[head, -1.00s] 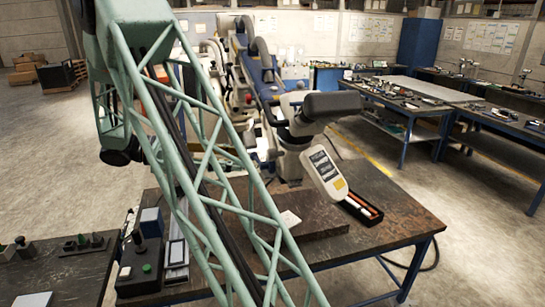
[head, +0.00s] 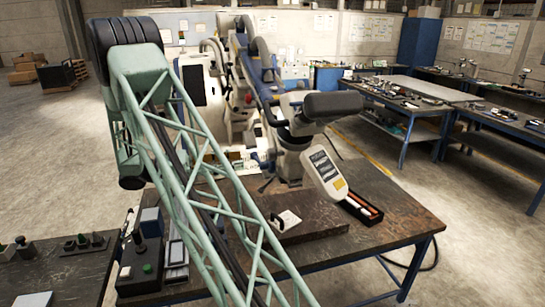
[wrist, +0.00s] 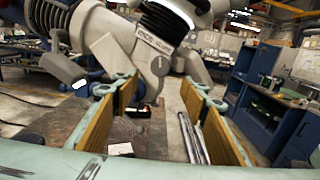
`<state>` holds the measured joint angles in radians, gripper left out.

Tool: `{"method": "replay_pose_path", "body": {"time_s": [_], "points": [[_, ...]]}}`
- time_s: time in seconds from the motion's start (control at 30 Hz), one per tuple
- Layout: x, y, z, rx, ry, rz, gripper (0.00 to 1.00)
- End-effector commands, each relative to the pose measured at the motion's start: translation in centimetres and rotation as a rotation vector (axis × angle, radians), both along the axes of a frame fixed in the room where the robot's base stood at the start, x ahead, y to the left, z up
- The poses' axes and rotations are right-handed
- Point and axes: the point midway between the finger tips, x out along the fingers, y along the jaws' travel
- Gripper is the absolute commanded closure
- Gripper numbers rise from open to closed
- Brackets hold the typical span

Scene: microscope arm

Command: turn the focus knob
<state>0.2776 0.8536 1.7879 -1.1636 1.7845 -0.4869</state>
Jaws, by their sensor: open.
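The microscope arm (head: 292,139) stands at the back of the brown bench, with a dark head and a white panel hanging at its front. In the wrist view its white body (wrist: 128,42) fills the upper middle. A round grey knob (wrist: 159,66) sits low on that body. I cannot tell how far the knob is from the fingertips. In the head view my gripper is not visible.
The bench (head: 385,215) has a brown board (head: 318,228) with a white card (head: 285,221) on it. An open tray (head: 362,207) lies to the right. Small boxes and a dark device (head: 145,250) stand at the bench's left end. Blue-framed tables are farther right.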

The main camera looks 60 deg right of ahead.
Motion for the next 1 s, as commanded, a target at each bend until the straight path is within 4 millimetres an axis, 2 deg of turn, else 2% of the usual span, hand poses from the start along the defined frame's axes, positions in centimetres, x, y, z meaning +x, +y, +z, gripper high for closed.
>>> {"method": "replay_pose_path", "body": {"time_s": [0.47, 1.0], "points": [[-1.0, -1.0, 0.0, 0.0, 0.0, -0.002, 0.6], [-5.4, -5.8, 0.1, 0.001, -0.001, -0.002, 0.6]]}}
